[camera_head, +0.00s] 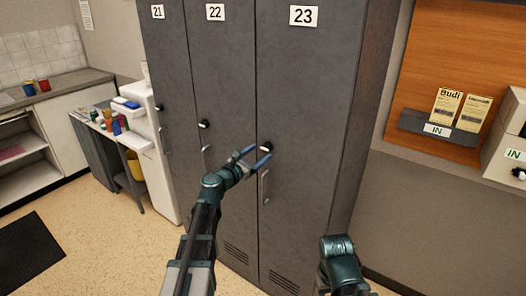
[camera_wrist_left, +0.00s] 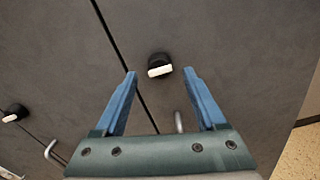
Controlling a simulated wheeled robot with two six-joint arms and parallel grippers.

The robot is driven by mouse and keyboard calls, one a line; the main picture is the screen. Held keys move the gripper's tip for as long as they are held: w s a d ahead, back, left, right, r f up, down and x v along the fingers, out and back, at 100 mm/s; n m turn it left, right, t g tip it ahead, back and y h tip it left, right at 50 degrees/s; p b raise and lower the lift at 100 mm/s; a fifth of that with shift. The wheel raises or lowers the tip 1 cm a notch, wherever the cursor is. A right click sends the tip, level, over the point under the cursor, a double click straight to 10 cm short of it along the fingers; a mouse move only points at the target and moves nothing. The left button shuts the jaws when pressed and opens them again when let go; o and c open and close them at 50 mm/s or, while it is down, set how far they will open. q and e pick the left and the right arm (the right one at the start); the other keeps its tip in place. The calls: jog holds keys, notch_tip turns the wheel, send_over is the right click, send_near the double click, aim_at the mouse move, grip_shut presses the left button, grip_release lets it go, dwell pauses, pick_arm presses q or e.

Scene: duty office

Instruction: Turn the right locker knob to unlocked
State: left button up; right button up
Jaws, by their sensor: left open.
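The right locker, number 23 (camera_head: 302,95), is a dark grey door with a round black knob (camera_head: 266,146) above a metal handle (camera_head: 265,187). In the left wrist view the knob (camera_wrist_left: 159,66) shows a white grip bar, lying nearly level with a slight tilt. My left gripper (camera_head: 256,157) is open in front of the knob. In the left wrist view its blue fingers (camera_wrist_left: 158,78) stand either side below the knob, apart from it. My right arm shows at the bottom right; its fingers are not visible.
Lockers 22 (camera_head: 215,80) and 21 (camera_head: 165,60) stand to the left, each with its own knob and handle. A wall shelf (camera_head: 425,126) with two yellow packets is at the right. A sink counter and side table stand far left.

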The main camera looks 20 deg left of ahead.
aim_at(267, 144)
pick_arm(q)
jog(key=shift+x, duration=1.45)
grip_shut()
